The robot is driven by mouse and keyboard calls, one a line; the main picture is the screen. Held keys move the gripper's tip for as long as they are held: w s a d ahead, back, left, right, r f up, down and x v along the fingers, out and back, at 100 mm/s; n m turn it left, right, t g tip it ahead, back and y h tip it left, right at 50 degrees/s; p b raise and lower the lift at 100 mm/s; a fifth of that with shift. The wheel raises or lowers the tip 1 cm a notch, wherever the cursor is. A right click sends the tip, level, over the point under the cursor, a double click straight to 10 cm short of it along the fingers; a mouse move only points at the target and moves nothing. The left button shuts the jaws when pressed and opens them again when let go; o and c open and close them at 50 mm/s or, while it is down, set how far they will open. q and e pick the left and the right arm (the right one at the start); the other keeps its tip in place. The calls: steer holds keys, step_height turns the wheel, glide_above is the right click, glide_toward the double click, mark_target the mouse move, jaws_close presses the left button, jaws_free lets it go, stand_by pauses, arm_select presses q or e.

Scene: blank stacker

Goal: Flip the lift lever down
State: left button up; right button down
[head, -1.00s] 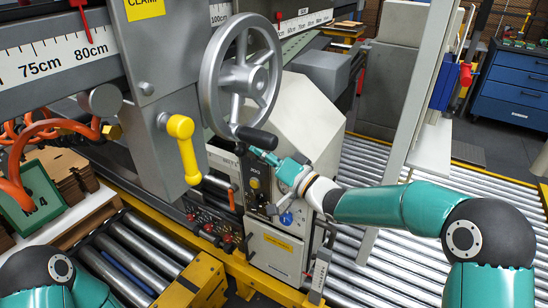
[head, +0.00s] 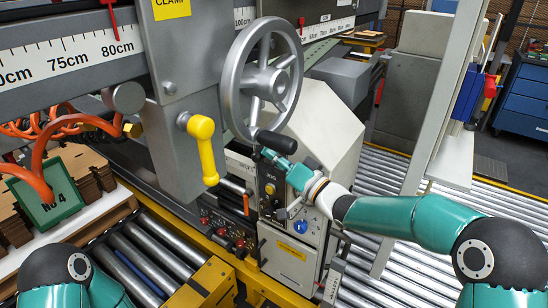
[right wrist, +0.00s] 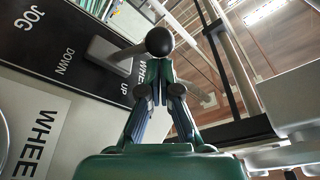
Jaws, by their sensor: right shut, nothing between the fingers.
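The lift lever is a short bar with a black ball knob (right wrist: 160,41) on a grey base (right wrist: 108,54), on a black panel strip marked UP and DOWN in the right wrist view. The knob leans to the UP side. I cannot make out the lever in the head view. My right gripper (right wrist: 158,84) is shut and empty, its fingertips close to the knob; I cannot tell whether they touch. In the head view, my right gripper (head: 268,154) is at the top of the control box, just below the handwheel's black handle (head: 276,141). My left gripper is out of view.
The grey handwheel (head: 240,80) stands just above my right gripper. A yellow clamp handle (head: 206,150) hangs to its left. A grey upright post (head: 440,110) stands to the right, beyond it a roller conveyor (head: 485,220).

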steer(key=f+n+y+b, duration=0.1)
steer(key=n+b, duration=0.2)
steer(key=n, duration=0.1)
steer(key=f+n+g+y+b, duration=0.1)
steer(key=f+n+b, duration=0.1)
steer(key=n+b, duration=0.2)
steer(key=s+a+f+n+g+b, duration=0.1)
steer(key=f+n+b, duration=0.1)
steer(key=n+b, duration=0.1)
steer(key=shift+n+y+b, duration=0.4)
steer(key=shift+b, duration=0.1)
steer(key=shift+d+f, duration=0.1)
steer(key=shift+f, duration=0.15)
